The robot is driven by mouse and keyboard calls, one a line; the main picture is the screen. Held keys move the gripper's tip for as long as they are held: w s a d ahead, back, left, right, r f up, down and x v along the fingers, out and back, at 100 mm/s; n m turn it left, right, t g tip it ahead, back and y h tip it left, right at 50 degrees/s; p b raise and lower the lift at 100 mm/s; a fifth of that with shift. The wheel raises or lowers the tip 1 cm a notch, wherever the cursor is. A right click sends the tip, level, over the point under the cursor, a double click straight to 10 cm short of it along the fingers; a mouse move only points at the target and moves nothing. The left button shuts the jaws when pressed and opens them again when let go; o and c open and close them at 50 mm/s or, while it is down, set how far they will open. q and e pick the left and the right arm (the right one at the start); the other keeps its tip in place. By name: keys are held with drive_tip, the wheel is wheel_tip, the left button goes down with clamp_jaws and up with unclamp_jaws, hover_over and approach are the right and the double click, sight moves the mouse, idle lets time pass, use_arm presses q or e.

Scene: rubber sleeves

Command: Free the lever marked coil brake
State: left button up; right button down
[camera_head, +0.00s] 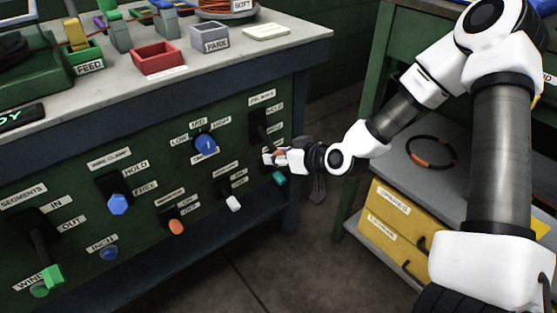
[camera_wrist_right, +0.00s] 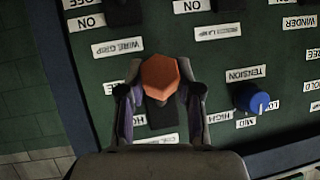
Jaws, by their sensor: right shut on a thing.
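The coil brake lever has an orange six-sided knob (camera_wrist_right: 160,77) and a black slot plate (camera_head: 258,126) on the green panel. Part of its label (camera_wrist_right: 158,139) shows upside down in the right wrist view. A HOLD label (camera_head: 274,107) is beside the upper slot in the head view. My right gripper (camera_wrist_right: 160,92) is shut on the orange knob, a finger on each side. In the head view my right gripper (camera_head: 271,157) is at the slot's lower end and hides most of the knob. The lever's exact angle is hard to tell. My left gripper is out of view.
A blue tension knob (camera_head: 205,143), a white switch (camera_head: 233,203) and a teal switch (camera_head: 280,178) are nearby. A blue-knobbed lever (camera_head: 118,204) is farther left. A worktop (camera_head: 285,45) juts above the panel. A shelf with yellow drawers (camera_head: 390,225) is to the right.

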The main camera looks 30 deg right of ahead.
sight(277, 151)
drive_tip(key=shift+s+f, duration=0.1)
drive_tip(key=c, duration=0.8)
unclamp_jaws()
drive_tip(key=shift+o, duration=0.2)
wheel_tip(277, 151, up, 10)
